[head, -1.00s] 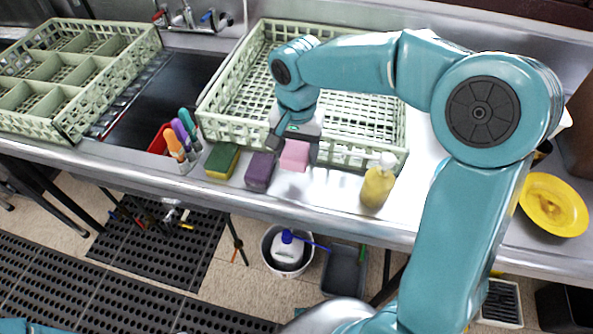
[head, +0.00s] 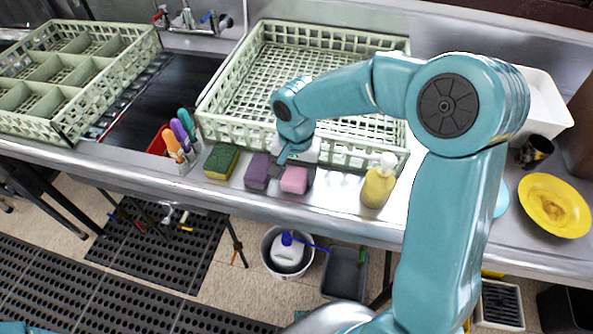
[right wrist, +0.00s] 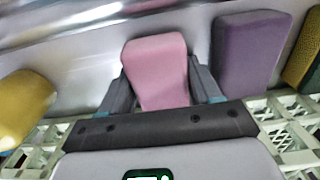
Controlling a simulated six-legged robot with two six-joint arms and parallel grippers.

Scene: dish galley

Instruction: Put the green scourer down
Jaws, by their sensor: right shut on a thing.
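The green scourer (head: 221,161), green on top with a yellow side, lies on the steel counter just right of the marker caddy. Part of it shows at the right edge of the right wrist view (right wrist: 303,55). My right gripper (head: 293,174) is well to the right of it, shut on a pink sponge (head: 294,181), which also shows between the fingers in the right wrist view (right wrist: 157,70). The pink sponge is at or just above the counter; contact is hard to tell. A purple sponge (head: 257,172) lies between the scourer and the pink sponge. My left gripper is out of view.
A pale green dish rack (head: 225,131) stands behind the sponges. A yellow soap bottle (head: 378,187) stands to the right, with bare counter between it and the pink sponge. A red caddy (head: 158,143) with several markers is at the left. The counter's front edge (head: 290,218) is close.

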